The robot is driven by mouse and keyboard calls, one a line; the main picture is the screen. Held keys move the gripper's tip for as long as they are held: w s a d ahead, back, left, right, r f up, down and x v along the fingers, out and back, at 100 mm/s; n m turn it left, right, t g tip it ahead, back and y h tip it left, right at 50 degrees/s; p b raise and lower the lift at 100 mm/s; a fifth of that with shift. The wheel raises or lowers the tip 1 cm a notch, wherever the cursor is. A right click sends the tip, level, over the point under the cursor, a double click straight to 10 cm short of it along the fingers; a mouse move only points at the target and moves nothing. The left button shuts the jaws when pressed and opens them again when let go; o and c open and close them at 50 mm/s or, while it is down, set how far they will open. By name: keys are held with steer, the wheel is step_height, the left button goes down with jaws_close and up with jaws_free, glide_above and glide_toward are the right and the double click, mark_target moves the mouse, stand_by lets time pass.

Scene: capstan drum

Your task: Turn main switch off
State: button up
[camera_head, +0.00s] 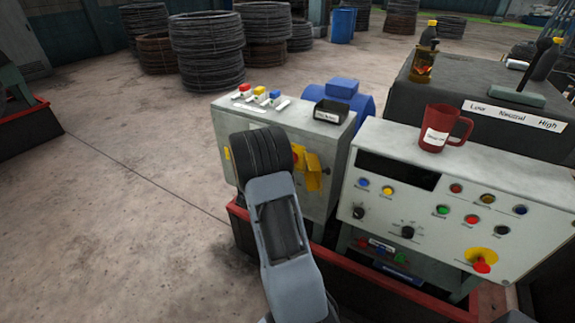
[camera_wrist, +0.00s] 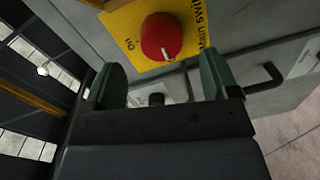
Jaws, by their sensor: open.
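The main switch is a round red knob (camera_wrist: 162,37) with a white line on a yellow plate (camera_wrist: 118,21) with partly readable "Main Swi..." lettering. The plate is on a grey cabinet face. In the wrist view the white line points down and right, and a mark shows at the plate's left. My gripper (camera_wrist: 158,82) is open, with its two green fingers apart and nothing between them. The knob appears just beyond the fingertips, near the middle of the gap; I see no contact. In the head view my arm covers part of the left grey cabinet (camera_head: 228,122), and the fingertips are hidden.
A yellow part (camera_head: 312,172) shows beside my arm on the cabinet. To the right stands a control panel (camera_head: 400,160) with buttons and a red-and-yellow knob (camera_head: 481,263). A red mug (camera_head: 440,130) stands on it. A dark handle (camera_wrist: 262,80) sticks out right of my fingers.

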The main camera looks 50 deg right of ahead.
steer(key=v, duration=0.8)
steer(key=shift+b, duration=0.3)
steer(key=shift+a, duration=0.15)
